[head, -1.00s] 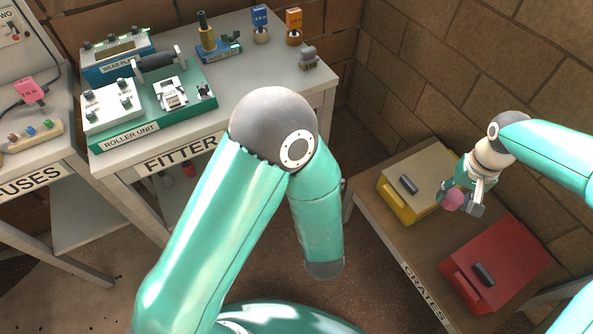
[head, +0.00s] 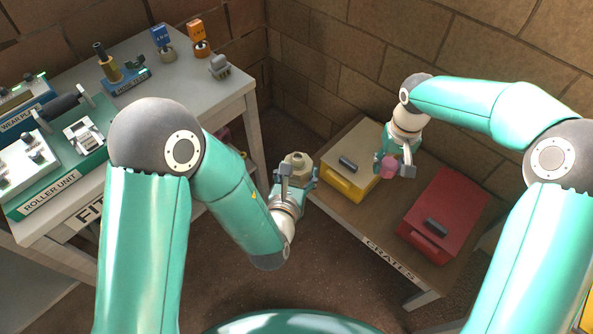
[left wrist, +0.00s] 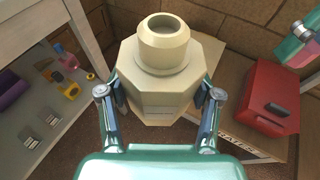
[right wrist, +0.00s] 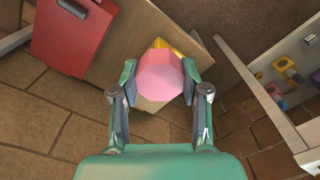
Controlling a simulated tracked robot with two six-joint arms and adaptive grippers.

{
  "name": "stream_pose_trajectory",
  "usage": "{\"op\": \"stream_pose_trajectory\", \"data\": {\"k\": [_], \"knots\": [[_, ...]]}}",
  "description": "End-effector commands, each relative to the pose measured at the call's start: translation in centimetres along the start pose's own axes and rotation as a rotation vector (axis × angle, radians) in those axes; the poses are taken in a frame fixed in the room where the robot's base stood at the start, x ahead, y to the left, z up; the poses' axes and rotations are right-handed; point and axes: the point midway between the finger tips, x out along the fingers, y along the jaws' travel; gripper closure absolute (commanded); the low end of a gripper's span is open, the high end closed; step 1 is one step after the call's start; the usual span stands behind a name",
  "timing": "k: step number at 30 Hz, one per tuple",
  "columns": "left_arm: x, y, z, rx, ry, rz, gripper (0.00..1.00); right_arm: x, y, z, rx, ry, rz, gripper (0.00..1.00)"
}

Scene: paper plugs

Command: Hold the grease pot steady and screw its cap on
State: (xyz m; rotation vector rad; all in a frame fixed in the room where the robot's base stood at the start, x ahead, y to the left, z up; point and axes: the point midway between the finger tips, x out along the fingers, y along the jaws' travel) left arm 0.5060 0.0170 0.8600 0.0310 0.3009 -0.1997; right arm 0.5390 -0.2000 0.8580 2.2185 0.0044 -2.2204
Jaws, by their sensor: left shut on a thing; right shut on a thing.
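The grease pot is a cream, many-sided pot (left wrist: 157,85) with a round open neck on top. My left gripper (head: 296,178) is shut around its sides and holds it upright, clear of the tables; it also shows in the head view (head: 298,160). The cap is a pink, faceted piece (right wrist: 161,78). My right gripper (head: 396,170) is shut on it and holds it in the air, seen also in the head view (head: 388,167). The cap is apart from the pot, to its right in the head view. The inside of the cap is hidden.
The low crates table (head: 378,228) carries a yellow crate (head: 345,186) and a red crate (head: 445,215) below my right gripper. The fitter bench (head: 215,105) stands at the left with several parts. A brick wall (head: 340,75) closes the back.

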Motion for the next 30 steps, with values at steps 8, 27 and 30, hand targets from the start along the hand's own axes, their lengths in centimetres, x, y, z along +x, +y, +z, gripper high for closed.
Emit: {"op": "stream_pose_trajectory", "data": {"k": [8,27,30], "knots": [[0.0,0.0,0.1,0.000,-0.002,0.001,0.99,-0.8,0.5,1.1,-0.172,0.003,0.001,0.78],[0.0,0.0,0.1,-0.001,-0.002,0.001,0.99,-12.2,-15.8,1.0,-0.860,0.004,0.002,0.78],[0.0,0.0,0.1,-0.001,-0.002,0.001,0.99,-13.2,-18.4,1.5,-0.908,0.004,0.003,0.78]]}}
